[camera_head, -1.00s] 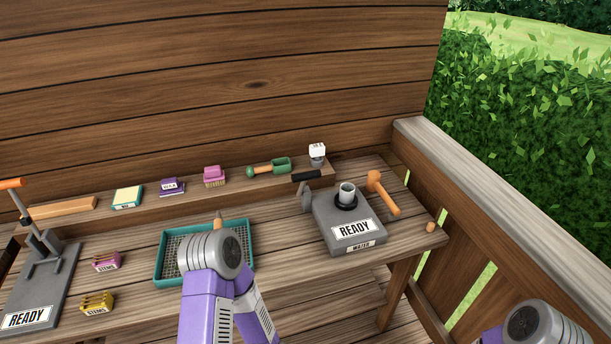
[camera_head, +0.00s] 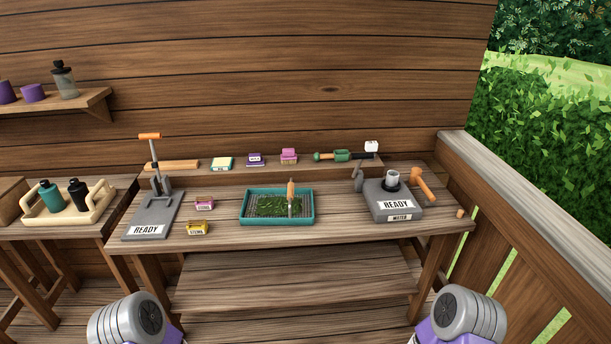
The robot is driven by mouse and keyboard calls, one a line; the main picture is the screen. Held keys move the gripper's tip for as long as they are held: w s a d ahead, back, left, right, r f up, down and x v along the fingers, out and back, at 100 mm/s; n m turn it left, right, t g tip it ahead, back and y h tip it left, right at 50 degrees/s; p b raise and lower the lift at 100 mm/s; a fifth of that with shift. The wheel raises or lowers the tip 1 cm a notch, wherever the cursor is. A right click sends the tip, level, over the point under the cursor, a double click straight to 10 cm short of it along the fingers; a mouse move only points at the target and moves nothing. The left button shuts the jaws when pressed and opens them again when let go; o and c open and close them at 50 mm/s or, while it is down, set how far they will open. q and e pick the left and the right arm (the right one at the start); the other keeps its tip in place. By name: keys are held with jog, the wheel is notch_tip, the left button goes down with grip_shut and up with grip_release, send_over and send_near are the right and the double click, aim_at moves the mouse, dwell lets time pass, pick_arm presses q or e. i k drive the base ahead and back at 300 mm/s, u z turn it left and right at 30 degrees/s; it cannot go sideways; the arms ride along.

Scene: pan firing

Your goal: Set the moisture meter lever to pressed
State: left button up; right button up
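A second grey device (camera_head: 165,215), also labelled READY, stands at the left end, with a raised lever topped by an orange crossbar (camera_head: 150,136). I cannot tell for certain which is the moisture meter. Only rounded grey arm joints of mine show at the bottom edge; neither gripper is visible.
A teal mesh tray (camera_head: 243,219) holds green leaves and an orange-handled tool. Small pink (camera_head: 204,204) and yellow (camera_head: 197,228) boxes lie left of it. A side table with a bottle tray (camera_head: 90,211) stands left; a railing (camera_head: 530,200) borders the right.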

aim_at(360, 155)
jog(key=z, duration=0.6)
jog(key=i, duration=0.35)
jog(key=z, duration=0.6)
jog(key=i, duration=0.9)
jog(key=u, duration=0.05)
